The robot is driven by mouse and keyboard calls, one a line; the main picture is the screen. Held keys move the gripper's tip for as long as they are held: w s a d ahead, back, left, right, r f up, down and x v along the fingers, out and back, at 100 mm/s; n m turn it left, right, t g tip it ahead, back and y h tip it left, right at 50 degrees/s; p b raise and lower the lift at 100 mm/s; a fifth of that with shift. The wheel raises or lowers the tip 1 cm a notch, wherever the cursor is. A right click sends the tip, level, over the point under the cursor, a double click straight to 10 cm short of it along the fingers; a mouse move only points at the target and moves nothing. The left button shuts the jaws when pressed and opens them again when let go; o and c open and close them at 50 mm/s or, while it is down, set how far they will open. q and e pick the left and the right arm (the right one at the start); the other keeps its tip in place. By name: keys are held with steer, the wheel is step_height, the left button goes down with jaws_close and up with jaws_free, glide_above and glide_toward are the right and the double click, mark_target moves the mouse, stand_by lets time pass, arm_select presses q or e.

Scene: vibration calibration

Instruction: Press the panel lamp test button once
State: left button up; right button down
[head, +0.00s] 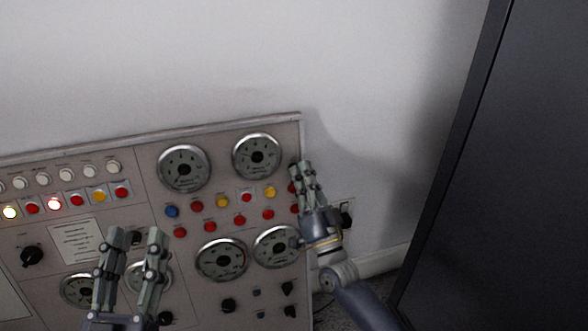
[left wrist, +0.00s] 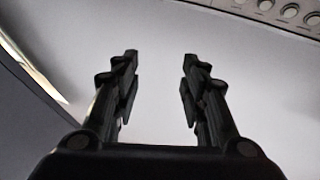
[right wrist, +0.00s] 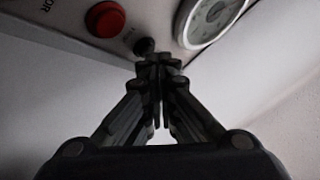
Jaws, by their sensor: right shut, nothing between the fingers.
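The control panel (head: 145,215) stands against the wall, with gauges, knobs, lamps and coloured buttons. Its labels are too small to read, so I cannot tell which one is the lamp test button. My right gripper (head: 301,168) is shut and empty at the panel's right edge, beside the red buttons. In the right wrist view its fingertips (right wrist: 160,62) are just below a small dark round button (right wrist: 144,46); contact cannot be told. A red button (right wrist: 105,18) is to their upper left. My left gripper (head: 137,236) is open and empty in front of the panel's lower part.
Gauges (head: 257,156) sit at the panel's upper right. A row of lamps (head: 55,204) lies at the left, a few lit. A dark cabinet (head: 500,170) stands at the right. A pale pipe (head: 375,262) runs low between panel and cabinet.

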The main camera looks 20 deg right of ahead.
arm_select(q)
steer(key=shift+s+r+t, duration=0.4)
steer(key=shift+r+t, duration=0.1)
steer(key=shift+r, duration=0.25)
arm_select(e)
steer(key=shift+w, duration=0.3)
stand_by(0.5)
arm_select(q)
step_height(320, 180, down, 6)
steer(key=w+g+y+p, duration=0.1)
steer(key=w+g, duration=0.1)
steer(key=g, duration=0.1)
steer(key=shift+a, duration=0.15)
arm_select(e)
steer(key=shift+s+r, duration=0.1)
steer(key=shift+s, duration=0.7)
arm_select(q)
steer(key=shift+r, duration=0.1)
steer(key=shift+w, duration=0.1)
arm_select(e)
steer(key=shift+s, duration=0.1)
